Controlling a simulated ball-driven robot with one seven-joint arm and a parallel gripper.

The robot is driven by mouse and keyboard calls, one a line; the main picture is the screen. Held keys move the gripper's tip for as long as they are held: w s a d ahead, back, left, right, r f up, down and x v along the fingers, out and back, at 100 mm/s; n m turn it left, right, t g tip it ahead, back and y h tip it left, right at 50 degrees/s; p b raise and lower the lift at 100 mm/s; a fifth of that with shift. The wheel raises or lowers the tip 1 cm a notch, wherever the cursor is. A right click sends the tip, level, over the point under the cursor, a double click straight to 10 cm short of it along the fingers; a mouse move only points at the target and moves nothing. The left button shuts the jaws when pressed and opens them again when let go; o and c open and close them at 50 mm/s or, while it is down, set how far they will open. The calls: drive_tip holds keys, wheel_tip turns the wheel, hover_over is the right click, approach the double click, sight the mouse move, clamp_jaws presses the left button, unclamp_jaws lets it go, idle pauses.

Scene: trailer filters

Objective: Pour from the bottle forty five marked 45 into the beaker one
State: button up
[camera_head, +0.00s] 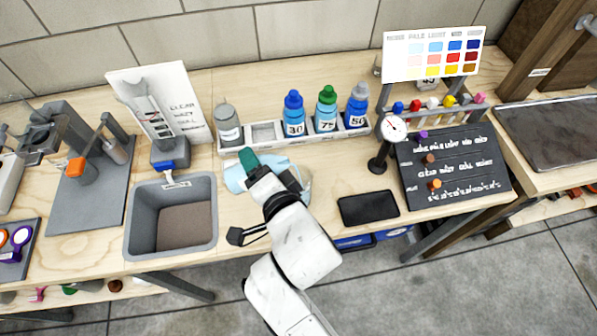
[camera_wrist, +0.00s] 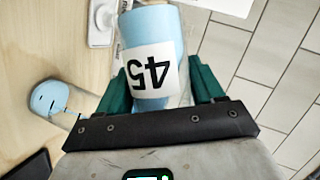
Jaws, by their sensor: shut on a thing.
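My gripper (camera_head: 264,174) is shut on the light-blue bottle marked 45 (camera_wrist: 155,30). In the wrist view its green fingers (camera_wrist: 157,90) sit on both sides of the bottle, and the label reads upside down. In the head view the bottle (camera_head: 236,177) shows as a pale-blue shape, partly hidden by my gripper, and looks tipped over. A clear vessel, seemingly beaker one (camera_head: 305,178), stands just right of my gripper, mostly hidden. A vessel with light-blue contents and dark marks (camera_wrist: 48,97) shows at left in the wrist view. I cannot see the bottle's mouth or any stream.
A white rack (camera_head: 262,133) holds bottles marked 30 (camera_head: 293,116), 75 (camera_head: 326,112) and 50 (camera_head: 357,108). A sink (camera_head: 172,205) is at left. A black slab (camera_head: 368,207) and a gauge (camera_head: 393,129) are at right.

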drive_tip(key=shift+f+m+y+b, duration=0.15)
drive_tip(key=shift+m+y+b, duration=0.15)
drive_tip(key=shift+m+b, duration=0.25)
idle(0.7)
drive_tip(key=shift+w+d+r+m+y, duration=0.1)
drive_tip(key=shift+d+r+m+y, duration=0.35)
drive_tip(key=shift+m, duration=0.1)
idle(1.4)
drive_tip(key=shift+r+m+y, duration=0.35)
drive_tip(key=shift+r+m, duration=0.05)
drive_tip(key=shift+m, duration=0.2)
idle(1.5)
drive_tip(key=shift+d+f+m+t+b, duration=0.15)
drive_tip(key=shift+m+t+b, duration=0.15)
drive_tip(key=shift+m+b, duration=0.2)
idle(1.0)
drive_tip(key=shift+a+n+p, duration=0.35)
drive_tip(key=shift+n+p, duration=0.3)
drive_tip(key=shift+n, duration=0.35)
drive_tip(key=shift+a+f+n+h, duration=0.1)
drive_tip(key=shift+f+n+h, duration=0.45)
drive_tip(key=shift+h, duration=0.15)
